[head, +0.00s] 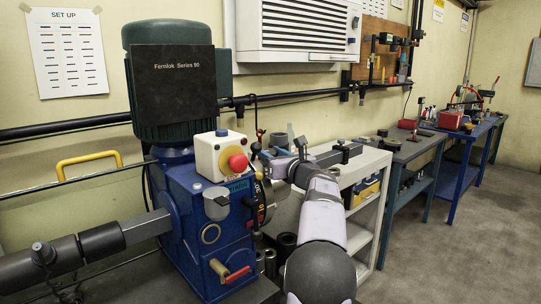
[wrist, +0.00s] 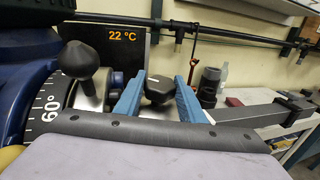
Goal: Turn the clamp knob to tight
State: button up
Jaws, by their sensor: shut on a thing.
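The clamp knob (wrist: 158,90) is black and lobed, with a short white mark on its top, in the middle of the wrist view. My gripper (wrist: 159,96) has its two blue fingers on either side of the knob, shut on it. The knob's lower part is hidden behind the dark edge of my wrist. In the head view my gripper (head: 281,153) is beside the blue machine (head: 200,240), to the right of its red button. The knob cannot be made out there. I cannot read a tight marking in either view.
A black ball-ended lever (wrist: 79,60) stands close left of the fingers, beside a dial (wrist: 45,112) marked 60°. A dark bar (wrist: 255,115) extends to the right. A grey shelf unit (head: 368,165) stands right of the machine.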

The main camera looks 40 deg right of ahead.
jog(key=shift+r, duration=0.1)
jog(key=o, duration=1.1)
jog(key=shift+c, duration=0.2)
jog(key=n+y+p, duration=0.1)
jog(key=p, duration=0.1)
jog(key=shift+p, duration=0.3)
jog(key=n+y+p, duration=0.1)
jog(key=p, duration=0.1)
jog(key=y+p, duration=0.1)
jog(key=p, duration=0.1)
jog(key=shift+d+n+t+y+p, duration=0.15)
jog(key=shift+n+t+y+p, duration=0.15)
jog(key=shift+n+y+p, duration=0.1)
jog(key=n+y+p, duration=0.1)
jog(key=p, duration=0.3)
jog(key=shift+r+n+y, duration=0.15)
jog(key=shift+n+y, duration=0.15)
jog(key=shift+y, duration=0.1)
jog(key=y+p, duration=0.1)
jog(key=p, duration=0.1)
jog(key=shift+n+p, duration=0.3)
jog(key=shift+p, duration=0.1)
jog(key=n+y+p, duration=0.2)
jog(key=p, duration=0.5)
jog(key=shift+y, duration=0.4)
